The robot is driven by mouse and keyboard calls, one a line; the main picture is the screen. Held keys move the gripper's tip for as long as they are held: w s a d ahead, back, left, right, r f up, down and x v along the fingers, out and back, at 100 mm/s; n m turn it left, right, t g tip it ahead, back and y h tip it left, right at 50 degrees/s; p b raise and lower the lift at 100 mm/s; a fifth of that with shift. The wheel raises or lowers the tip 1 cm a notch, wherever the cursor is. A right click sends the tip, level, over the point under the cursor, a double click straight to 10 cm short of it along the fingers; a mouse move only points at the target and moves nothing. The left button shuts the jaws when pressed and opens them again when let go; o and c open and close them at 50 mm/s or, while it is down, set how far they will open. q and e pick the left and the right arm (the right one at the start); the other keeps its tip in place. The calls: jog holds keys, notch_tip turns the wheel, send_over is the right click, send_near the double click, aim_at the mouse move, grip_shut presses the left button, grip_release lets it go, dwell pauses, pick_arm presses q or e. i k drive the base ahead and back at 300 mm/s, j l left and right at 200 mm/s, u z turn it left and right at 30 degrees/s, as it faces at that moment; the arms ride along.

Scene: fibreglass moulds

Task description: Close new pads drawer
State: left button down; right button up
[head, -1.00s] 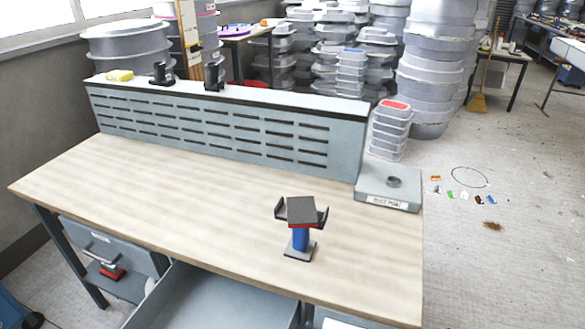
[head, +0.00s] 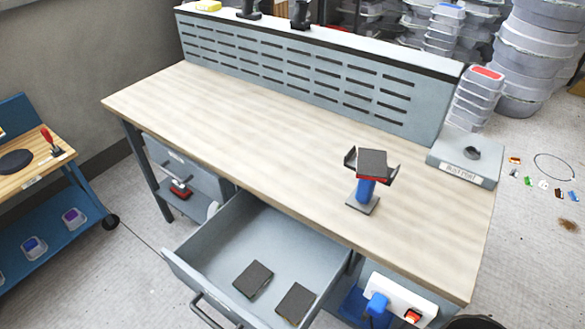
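A grey drawer (head: 229,239) under the workbench stands pulled open toward me in the head view. Two dark rectangular pads (head: 253,279) and (head: 296,303) lie flat inside it. Its dark bar handle (head: 210,311) is on the front panel at the lower left. I see no label on the drawer from this angle. Neither of my grippers is in view.
The wooden benchtop (head: 250,130) is mostly clear. A blue sanding tool with a dark pad (head: 368,180) stands on it. A second, shut drawer (head: 180,165) is to the left. A blue cart (head: 50,200) stands far left. A box labelled "DUST PORT" (head: 462,160) sits at the right end.

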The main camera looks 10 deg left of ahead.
aim_at(247, 228)
jog(key=k+j+u, duration=0.15)
jog(key=u, duration=0.2)
jog(key=k+j+u, duration=0.1)
jog(key=u, duration=0.3)
jog(key=j, duration=0.1)
